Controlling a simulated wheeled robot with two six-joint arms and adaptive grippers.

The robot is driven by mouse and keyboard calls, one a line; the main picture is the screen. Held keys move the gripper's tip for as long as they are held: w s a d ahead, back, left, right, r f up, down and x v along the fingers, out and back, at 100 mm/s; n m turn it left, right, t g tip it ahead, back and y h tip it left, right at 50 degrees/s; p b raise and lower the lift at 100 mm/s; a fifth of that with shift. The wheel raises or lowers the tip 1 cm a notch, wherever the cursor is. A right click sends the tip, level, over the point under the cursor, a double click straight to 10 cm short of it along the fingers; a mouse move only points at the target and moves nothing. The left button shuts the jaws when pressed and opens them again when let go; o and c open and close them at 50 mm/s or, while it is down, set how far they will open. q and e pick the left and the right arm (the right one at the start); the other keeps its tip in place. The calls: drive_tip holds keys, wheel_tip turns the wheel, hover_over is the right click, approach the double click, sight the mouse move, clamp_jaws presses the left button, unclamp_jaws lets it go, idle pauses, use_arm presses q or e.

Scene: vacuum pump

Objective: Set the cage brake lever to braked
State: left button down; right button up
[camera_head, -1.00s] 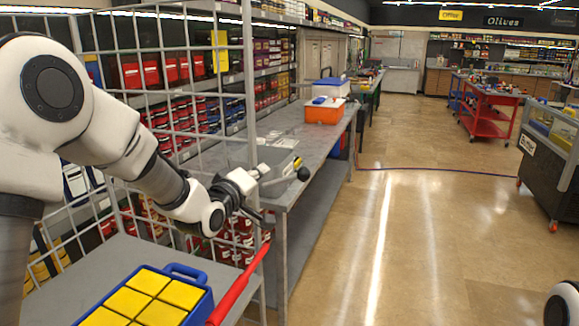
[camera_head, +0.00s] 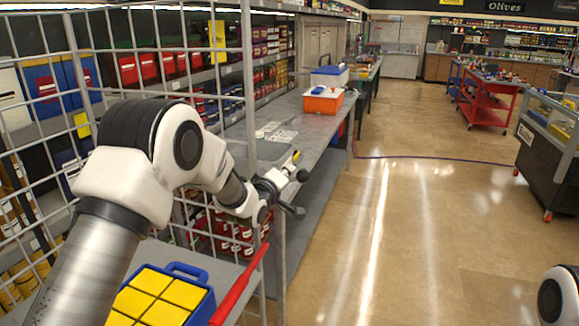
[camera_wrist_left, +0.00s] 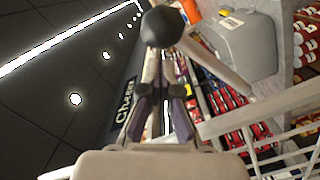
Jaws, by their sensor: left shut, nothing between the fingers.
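A lever with a black ball knob (camera_head: 302,175) and a grey rod sticks out beside the wire cage's (camera_head: 249,120) front corner post. In the left wrist view the knob (camera_wrist_left: 162,27) is large, just beyond the fingertips, with its grey rod (camera_wrist_left: 218,68) running down to the right. My left gripper (camera_head: 288,185) is shut and empty, at the lever; it also shows in the left wrist view (camera_wrist_left: 163,80). I cannot tell whether it touches the knob. The lever's mount is hidden. My right gripper is not in view.
A red bar (camera_head: 240,286) slants along the cage shelf's edge, by a blue case (camera_head: 187,268) of yellow blocks. Behind stands a grey bench (camera_head: 312,132) with an orange box (camera_head: 323,101).

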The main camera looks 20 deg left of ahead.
use_arm(q)
drive_tip(key=shift+d+f, duration=0.2)
drive_tip(key=shift+d, duration=0.2)
drive_tip(key=shift+w+a+f, duration=0.1)
drive_tip(key=shift+a, duration=0.05)
